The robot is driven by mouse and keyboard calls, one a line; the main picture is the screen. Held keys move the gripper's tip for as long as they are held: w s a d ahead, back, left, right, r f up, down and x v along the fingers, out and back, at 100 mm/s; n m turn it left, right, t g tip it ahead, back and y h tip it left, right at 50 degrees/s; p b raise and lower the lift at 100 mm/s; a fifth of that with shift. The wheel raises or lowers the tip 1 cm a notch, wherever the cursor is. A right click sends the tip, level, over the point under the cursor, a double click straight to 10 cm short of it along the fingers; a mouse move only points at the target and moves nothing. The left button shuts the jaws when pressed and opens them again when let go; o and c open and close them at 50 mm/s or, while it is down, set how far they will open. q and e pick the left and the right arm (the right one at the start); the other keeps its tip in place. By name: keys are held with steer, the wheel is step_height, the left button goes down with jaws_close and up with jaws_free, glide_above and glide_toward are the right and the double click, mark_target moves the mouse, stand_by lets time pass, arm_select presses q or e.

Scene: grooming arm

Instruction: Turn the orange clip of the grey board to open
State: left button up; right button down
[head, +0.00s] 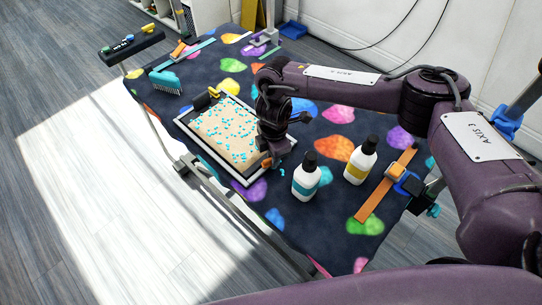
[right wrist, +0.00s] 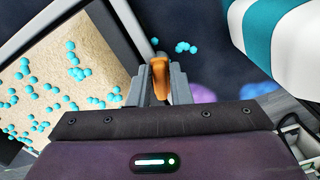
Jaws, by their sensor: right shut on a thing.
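The grey board (head: 237,179) is a grey-rimmed frame around a beige pad dotted with turquoise balls, lying on the patterned table. Its rim also shows in the right wrist view (right wrist: 62,18). My right gripper (head: 270,161) is at the board's near right corner, pointing down. In the right wrist view its two grey fingers (right wrist: 159,86) are closed on the orange clip (right wrist: 159,74), which stands up between them. In the head view the gripper mostly hides this clip. Another clip, yellow and black (head: 212,94), sits at the board's far edge. My left gripper is not in view.
A teal-labelled white bottle (head: 306,181) stands close right of the gripper, with a yellow-labelled one (head: 360,162) beyond. An orange strip (head: 384,186) lies farther right. A teal brush (head: 165,82) lies at the far left. Loose turquoise balls (right wrist: 186,47) lie beside the board.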

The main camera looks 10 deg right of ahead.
steer(key=shift+f+n+b, duration=0.15)
steer(key=shift+n+b, duration=0.2)
steer(key=shift+n, duration=1.05)
steer(key=shift+n+b, duration=0.3)
steer(key=c, duration=1.4)
jaws_free()
steer(key=shift+o, duration=0.2)
steer(key=shift+r, duration=0.25)
